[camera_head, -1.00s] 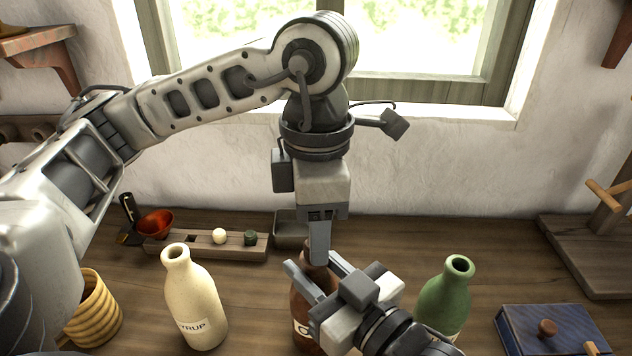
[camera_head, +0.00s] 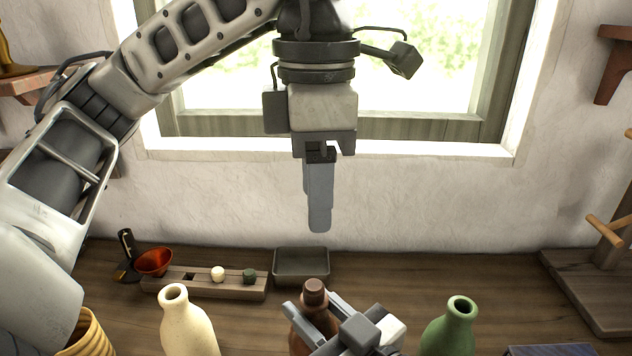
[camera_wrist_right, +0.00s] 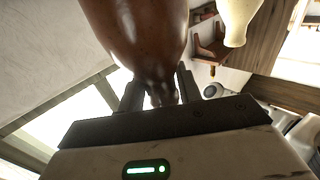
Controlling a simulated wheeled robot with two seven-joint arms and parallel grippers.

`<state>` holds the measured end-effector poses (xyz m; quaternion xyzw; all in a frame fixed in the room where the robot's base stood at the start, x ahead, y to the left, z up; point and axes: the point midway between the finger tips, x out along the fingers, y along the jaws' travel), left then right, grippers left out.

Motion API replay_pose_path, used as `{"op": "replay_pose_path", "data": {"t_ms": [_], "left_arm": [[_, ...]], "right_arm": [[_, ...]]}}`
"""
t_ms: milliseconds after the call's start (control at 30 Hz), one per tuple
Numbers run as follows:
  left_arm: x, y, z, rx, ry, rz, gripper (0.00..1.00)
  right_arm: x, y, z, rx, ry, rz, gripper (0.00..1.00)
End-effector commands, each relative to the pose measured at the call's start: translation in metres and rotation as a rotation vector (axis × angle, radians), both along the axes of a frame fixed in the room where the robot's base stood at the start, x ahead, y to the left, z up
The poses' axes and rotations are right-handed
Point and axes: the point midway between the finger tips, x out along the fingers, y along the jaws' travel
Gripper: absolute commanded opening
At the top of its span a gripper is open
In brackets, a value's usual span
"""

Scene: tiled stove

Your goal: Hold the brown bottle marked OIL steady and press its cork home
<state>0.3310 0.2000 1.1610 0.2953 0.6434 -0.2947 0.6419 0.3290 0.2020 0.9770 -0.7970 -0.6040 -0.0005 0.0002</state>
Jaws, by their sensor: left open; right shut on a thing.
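The brown bottle (camera_head: 299,341) stands on the bench at the bottom middle of the head view. Its label is out of view there. A brown cork (camera_head: 315,288) sits upright in its mouth with its top standing above the neck; how deep it sits I cannot tell. My right gripper (camera_head: 311,303) is shut on the bottle's neck, one finger on each side. The bottle also fills the top of the right wrist view (camera_wrist_right: 135,35). My left gripper (camera_head: 320,226) is open and empty, pointing down above the cork, clear of it. Its fingers overlap in this view.
A cream bottle (camera_head: 187,325) stands left, a green bottle (camera_head: 449,330) right. Behind are a wooden rack (camera_head: 205,284) with stoppers, a red funnel (camera_head: 154,262) and a grey tray (camera_head: 301,267). A wooden stand (camera_head: 598,285) is at the far right.

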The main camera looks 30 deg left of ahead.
Motion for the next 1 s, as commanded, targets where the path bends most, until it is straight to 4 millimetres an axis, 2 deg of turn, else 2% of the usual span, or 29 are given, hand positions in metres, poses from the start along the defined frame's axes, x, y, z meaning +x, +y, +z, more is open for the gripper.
{"op": "replay_pose_path", "data": {"t_ms": [33, 133, 200, 400, 700, 1000], "left_arm": [[0.0, 0.0, 0.0, 0.0, 0.0, 0.0, 0.45], [0.0, 0.001, -0.007, 0.002, 0.002, -0.006, 0.17], [0.0, 0.001, -0.022, 0.002, 0.005, -0.02, 0.0], [-0.002, 0.002, -0.056, 0.001, 0.001, -0.065, 0.0], [-0.002, 0.002, -0.083, -0.001, -0.001, -0.069, 0.0], [-0.002, 0.002, -0.095, -0.002, -0.002, -0.069, 0.0]], "right_arm": [[0.0, 0.0, -0.003, -0.006, 0.003, -0.001, 0.0], [0.0, 0.0, -0.003, -0.007, 0.003, -0.001, 0.0], [0.0, 0.0, -0.003, -0.007, 0.003, -0.001, 0.0], [0.0, 0.0, -0.003, -0.007, 0.003, -0.001, 0.0], [0.0, -0.001, -0.004, -0.008, 0.003, -0.001, 0.0], [0.0, -0.001, -0.004, -0.008, 0.003, -0.001, 0.0]]}}
